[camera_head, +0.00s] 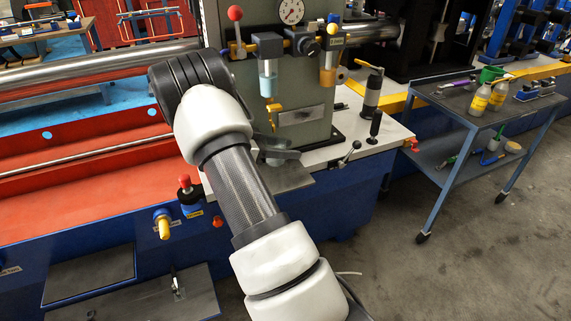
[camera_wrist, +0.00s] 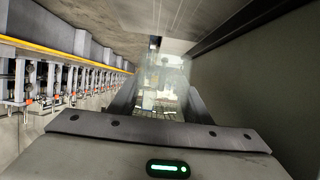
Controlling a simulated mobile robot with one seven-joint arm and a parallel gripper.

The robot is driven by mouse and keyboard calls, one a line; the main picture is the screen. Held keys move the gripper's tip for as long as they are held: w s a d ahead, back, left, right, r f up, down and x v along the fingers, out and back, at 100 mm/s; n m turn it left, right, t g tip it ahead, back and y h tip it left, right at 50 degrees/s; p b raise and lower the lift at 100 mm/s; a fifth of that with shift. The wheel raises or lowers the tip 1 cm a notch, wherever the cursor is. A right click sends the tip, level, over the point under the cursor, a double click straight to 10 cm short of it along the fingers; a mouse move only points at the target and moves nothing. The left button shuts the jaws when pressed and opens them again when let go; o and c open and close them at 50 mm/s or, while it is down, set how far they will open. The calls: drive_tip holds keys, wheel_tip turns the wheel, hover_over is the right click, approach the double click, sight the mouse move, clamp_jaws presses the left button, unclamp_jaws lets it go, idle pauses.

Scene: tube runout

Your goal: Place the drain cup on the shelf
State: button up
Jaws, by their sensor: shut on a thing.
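My gripper (camera_wrist: 160,98) shows in the wrist view, its two dark fingers closed on a pale, see-through thing (camera_wrist: 172,72), which looks like the drain cup. Its rim and contents are not clear. I cannot tell for sure which surface is the shelf. A flat grey ledge (camera_head: 292,182) sits at the machine's front edge below the grey column. The blue trolley (camera_head: 466,124) at the right also has a lower shelf (camera_head: 447,172).
The grey column (camera_head: 305,122) carries a gauge (camera_head: 291,11), a blue-filled bowl (camera_head: 268,84) and an amber bowl (camera_head: 328,76). A dark pump-like cylinder (camera_head: 372,92) and levers stand on the white top. Bottles (camera_head: 481,99) stand on the trolley. The floor before it is clear.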

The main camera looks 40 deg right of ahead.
sight(286, 171)
wheel_tip(286, 171, down, 5)
drive_tip(key=shift+w+f+b, duration=0.1)
drive_tip(key=shift+f+b, duration=0.05)
drive_tip(key=shift+b, duration=0.85)
drive_tip(key=shift+w, duration=0.15)
drive_tip(key=o, duration=1.1)
drive_tip(key=shift+a+r, duration=0.25)
drive_tip(key=p+v, duration=0.2)
drive_tip(key=v, duration=0.9)
drive_tip(key=shift+a, duration=0.2)
